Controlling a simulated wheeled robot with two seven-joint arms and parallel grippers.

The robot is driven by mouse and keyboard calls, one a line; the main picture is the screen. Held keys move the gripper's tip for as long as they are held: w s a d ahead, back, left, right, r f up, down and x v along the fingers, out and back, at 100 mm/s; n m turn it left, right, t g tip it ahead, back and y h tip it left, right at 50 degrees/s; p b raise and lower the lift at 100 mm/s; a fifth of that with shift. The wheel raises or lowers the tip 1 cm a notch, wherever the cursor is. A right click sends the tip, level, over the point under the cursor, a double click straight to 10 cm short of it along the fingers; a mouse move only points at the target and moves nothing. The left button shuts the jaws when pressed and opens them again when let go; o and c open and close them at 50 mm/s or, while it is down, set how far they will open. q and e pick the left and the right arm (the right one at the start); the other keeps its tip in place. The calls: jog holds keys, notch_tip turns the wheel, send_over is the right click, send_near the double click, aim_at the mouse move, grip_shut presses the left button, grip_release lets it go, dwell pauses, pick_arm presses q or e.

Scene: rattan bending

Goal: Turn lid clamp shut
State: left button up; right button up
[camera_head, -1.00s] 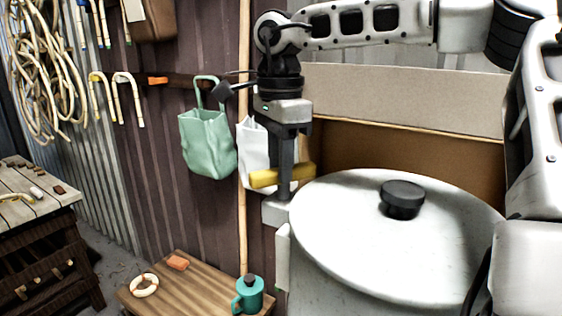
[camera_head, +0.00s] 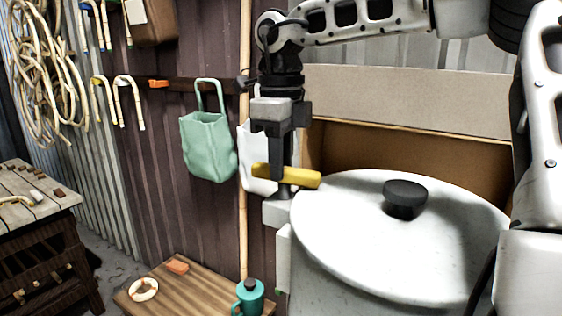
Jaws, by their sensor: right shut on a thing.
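The lid clamp is a yellow bar handle (camera_head: 305,179) on a grey post and bracket (camera_head: 277,212) at the left edge of the round white lid (camera_head: 345,240). The lid lies on its vessel and has a black knob (camera_head: 405,198). My right gripper (camera_head: 280,172) points down at the clamp and is shut on the yellow handle. The handle points right, its end by the lid's rim. The fingers hide part of the handle. My left gripper is not in view.
A green bag (camera_head: 208,146) hangs on the wall. A tan panel (camera_head: 410,105) stands behind the lid.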

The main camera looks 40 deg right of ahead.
jog(key=shift+m, duration=0.6)
jog(key=shift+r, duration=0.1)
jog(key=o, duration=1)
notch_tip(320, 180, up, 16)
jog(key=shift+f+p, duration=0.1)
jog(key=shift+p, duration=0.55)
